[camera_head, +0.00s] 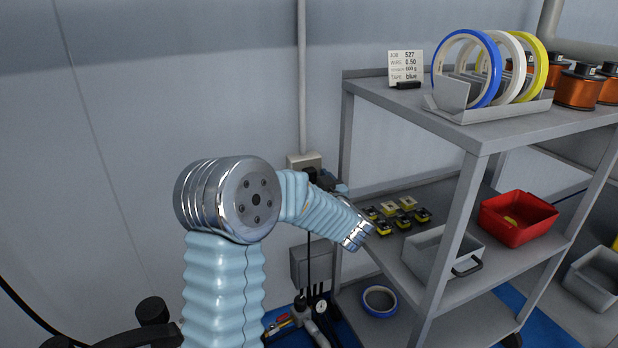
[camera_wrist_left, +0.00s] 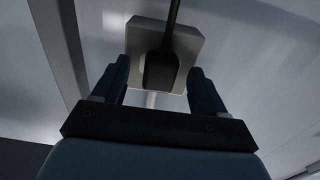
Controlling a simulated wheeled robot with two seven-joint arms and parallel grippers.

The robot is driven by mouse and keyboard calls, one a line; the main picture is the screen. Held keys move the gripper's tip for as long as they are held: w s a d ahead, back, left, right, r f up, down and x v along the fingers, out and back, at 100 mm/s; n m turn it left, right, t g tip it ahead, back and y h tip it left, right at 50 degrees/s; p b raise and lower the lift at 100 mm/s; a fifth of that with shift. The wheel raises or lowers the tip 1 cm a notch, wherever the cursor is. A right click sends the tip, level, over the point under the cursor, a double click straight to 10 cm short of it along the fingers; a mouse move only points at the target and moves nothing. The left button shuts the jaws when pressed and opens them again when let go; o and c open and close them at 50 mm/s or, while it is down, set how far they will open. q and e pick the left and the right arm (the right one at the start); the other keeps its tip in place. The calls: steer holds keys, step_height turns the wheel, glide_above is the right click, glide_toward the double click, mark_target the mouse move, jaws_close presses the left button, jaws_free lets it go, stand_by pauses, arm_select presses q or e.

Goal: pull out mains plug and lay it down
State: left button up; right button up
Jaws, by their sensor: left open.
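The mains plug (camera_wrist_left: 160,72) is black and sits against the pale wall socket (camera_wrist_left: 178,38), its cable (camera_wrist_left: 174,12) running off the top of the left wrist view. In the head view the socket (camera_head: 303,160) is on the wall, left of the shelf rack, and the plug is mostly hidden by my arm and gripper. My left gripper (camera_head: 326,181) is at the socket. In the left wrist view its two dark fingers (camera_wrist_left: 160,84) are open, one on each side of the plug, with a visible gap to each. My right gripper is not in view.
The grey shelf rack (camera_head: 461,205) stands close right of the gripper, with a red bin (camera_head: 517,218) and small yellow-black parts (camera_head: 397,214) on its middle shelf. A grey wall box (camera_head: 312,266) is below the socket. A tape ring (camera_head: 379,301) lies on the bottom shelf.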

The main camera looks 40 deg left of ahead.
arm_select(q)
steer(key=shift+p, duration=0.3)
stand_by(0.7)
jaws_close()
stand_by(0.4)
steer(key=shift+d, duration=0.1)
steer(key=shift+v, duration=2.95)
